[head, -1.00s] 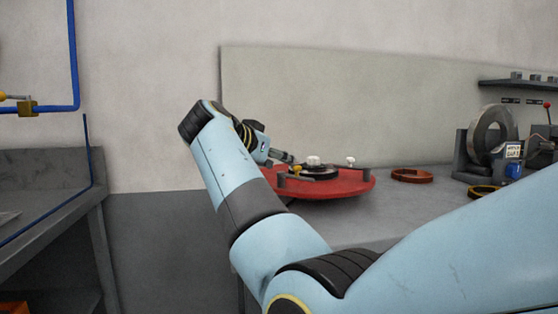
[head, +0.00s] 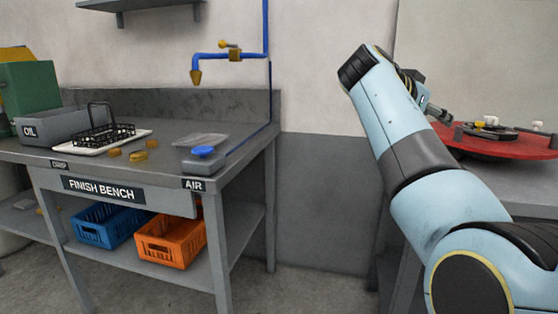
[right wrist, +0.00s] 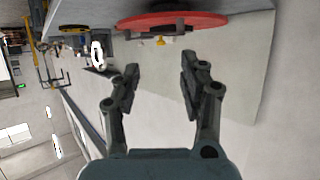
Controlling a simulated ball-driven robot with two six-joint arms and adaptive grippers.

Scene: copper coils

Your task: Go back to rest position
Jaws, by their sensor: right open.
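My right arm rises from the lower right of the head view. Its gripper (head: 436,110) points right, near the left edge of a red round plate (head: 480,143) that bears a dark centre and pale knobs. In the right wrist view my right gripper (right wrist: 158,85) is open, with nothing between its fingers. The red plate also shows at the top of that view (right wrist: 160,20), apart from the fingertips. My left gripper is not in view.
A finish bench (head: 150,172) stands at left with a black wire basket (head: 104,136), copper coils (head: 138,155) and a blue air pipe (head: 268,80). A blue crate (head: 105,225) and an orange crate (head: 170,240) sit underneath. Free floor lies between the benches.

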